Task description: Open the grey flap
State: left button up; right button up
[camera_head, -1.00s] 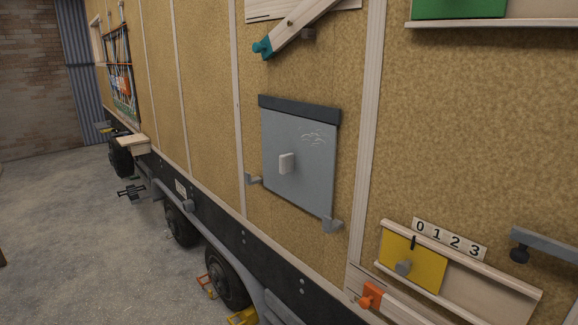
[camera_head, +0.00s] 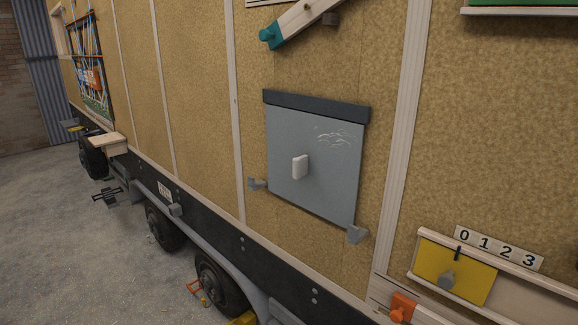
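The grey flap (camera_head: 312,180) is a square panel on the tan trailer wall, a little right of the middle of the head view. It lies flat against the wall and looks closed. A dark bar (camera_head: 316,105) runs along its top edge. A pale upright knob (camera_head: 299,166) sticks out near its middle, and a faint white drawing marks its upper right. Small grey brackets sit at its lower left corner (camera_head: 257,184) and lower right corner (camera_head: 356,234). Neither of my grippers shows in the view.
A wooden lever with a teal end (camera_head: 271,36) sits above the flap. A yellow sliding panel (camera_head: 453,273) below a 0-1-2-3 strip (camera_head: 498,248) and an orange knob (camera_head: 402,307) are at lower right. Wheels (camera_head: 219,283) stand below the wall. Concrete floor (camera_head: 60,240) is open at left.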

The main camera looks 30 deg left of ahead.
aim_at(313, 161)
jog(key=j+z, duration=0.35)
jog(key=j, duration=1.85)
